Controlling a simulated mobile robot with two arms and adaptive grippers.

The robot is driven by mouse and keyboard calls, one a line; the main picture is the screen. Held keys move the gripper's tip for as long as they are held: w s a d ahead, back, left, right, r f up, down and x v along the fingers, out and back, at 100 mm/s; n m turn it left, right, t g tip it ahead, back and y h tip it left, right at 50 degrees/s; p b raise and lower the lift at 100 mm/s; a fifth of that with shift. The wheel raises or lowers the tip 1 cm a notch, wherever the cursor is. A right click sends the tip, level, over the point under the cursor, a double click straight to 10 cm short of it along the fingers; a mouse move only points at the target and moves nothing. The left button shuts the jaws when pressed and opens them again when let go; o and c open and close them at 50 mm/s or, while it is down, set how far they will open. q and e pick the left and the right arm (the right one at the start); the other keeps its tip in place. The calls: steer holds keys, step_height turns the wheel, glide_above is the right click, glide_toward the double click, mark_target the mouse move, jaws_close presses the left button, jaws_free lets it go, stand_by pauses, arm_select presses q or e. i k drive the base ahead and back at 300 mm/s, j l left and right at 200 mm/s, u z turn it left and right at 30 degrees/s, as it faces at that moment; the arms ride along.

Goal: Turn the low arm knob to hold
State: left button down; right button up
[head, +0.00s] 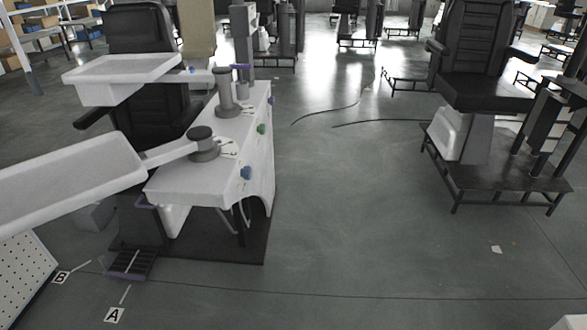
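A white column unit (205,183) with two swing arms stands at the left. The low arm (172,152) carries a large white tray (75,185) and meets the unit at a grey pivot topped by a dark round knob (201,132). Small dark marks lie on the white top beside it, too small to read. The higher arm's grey post (226,90) stands behind, with another white tray (125,72). A blue knob (246,173) and a green knob (262,129) sit on the unit's side. I cannot tell any knob's setting. Neither gripper is in view.
A black chair (150,28) stands behind the unit. Another black chair (480,60) on a dark platform stands at the right. Floor cards A (115,315) and B (60,278) lie at lower left. The grey floor (350,220) in the middle is mostly clear.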

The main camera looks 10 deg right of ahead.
mark_target(246, 172)
steer(key=i+l, duration=0.15)
steer(key=l, duration=0.15)
steer(key=i+l+u, duration=0.1)
steer(key=l, duration=0.2)
steer(key=i+l+u, duration=0.1)
steer(key=l, duration=0.25)
steer(key=i+l, duration=0.25)
steer(key=i+l+u, duration=0.1)
steer(key=l, duration=0.3)
